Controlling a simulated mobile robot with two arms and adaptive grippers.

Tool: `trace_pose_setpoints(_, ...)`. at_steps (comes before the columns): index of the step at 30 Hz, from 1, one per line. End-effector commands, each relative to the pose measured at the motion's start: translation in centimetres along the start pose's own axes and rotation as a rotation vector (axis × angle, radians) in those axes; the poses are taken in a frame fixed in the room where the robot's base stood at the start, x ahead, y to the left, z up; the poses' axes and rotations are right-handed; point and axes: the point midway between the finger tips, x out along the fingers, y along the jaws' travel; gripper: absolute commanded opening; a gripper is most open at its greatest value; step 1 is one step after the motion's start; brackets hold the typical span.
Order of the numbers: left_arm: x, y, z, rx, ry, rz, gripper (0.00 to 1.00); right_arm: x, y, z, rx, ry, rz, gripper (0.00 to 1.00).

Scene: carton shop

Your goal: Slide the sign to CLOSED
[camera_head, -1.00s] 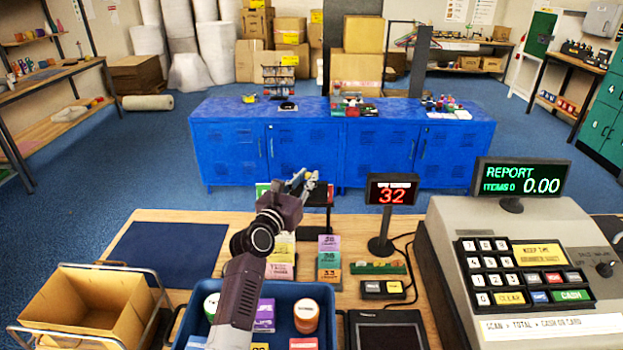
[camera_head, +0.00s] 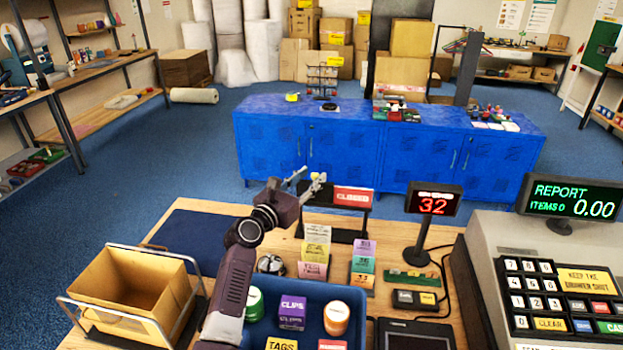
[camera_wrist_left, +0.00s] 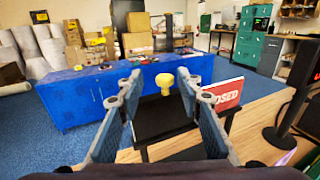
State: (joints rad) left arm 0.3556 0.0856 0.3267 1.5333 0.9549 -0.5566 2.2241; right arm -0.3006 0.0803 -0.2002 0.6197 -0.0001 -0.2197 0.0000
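The sign stands at the back edge of the wooden counter. Its red CLOSED face (camera_head: 353,197) shows on the right side in the head view, and part of it shows in the wrist view (camera_wrist_left: 222,95). A black sliding cover (camera_wrist_left: 160,118) is on the sign's left side, with a yellow knob (camera_wrist_left: 165,82) on it. No green face shows. My left gripper (camera_head: 305,188) is at the cover. In the wrist view its fingers (camera_wrist_left: 160,84) are apart on either side of the knob, with visible gaps. My right gripper is not in view.
A price display (camera_head: 433,205) on a post and a cash register (camera_head: 560,265) stand to the right. Small card boxes (camera_head: 362,262), a blue tray (camera_head: 345,292) and an open carton (camera_head: 135,285) are nearer. A blue cabinet (camera_head: 390,150) stands beyond the counter.

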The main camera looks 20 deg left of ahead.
Motion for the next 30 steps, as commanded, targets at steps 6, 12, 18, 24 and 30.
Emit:
trace_pose_setpoints(6,0.0,-0.1,0.1,-0.001,-0.001,-0.001,0.33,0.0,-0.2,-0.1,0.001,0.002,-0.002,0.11)
trace_pose_setpoints(12,-1.5,-0.1,0.0,-0.002,-0.001,0.000,0.33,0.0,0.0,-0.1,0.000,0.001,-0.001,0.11)
trace_pose_setpoints(18,-5.2,0.0,-0.1,-0.001,0.001,0.000,0.33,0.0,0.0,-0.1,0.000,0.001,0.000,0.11)
trace_pose_setpoints(24,-9.1,0.1,-0.1,0.000,0.001,0.001,0.33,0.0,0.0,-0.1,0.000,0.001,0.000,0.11)
trace_pose_setpoints(30,-11.5,0.1,0.0,0.000,0.000,0.001,0.33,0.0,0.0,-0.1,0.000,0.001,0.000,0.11)
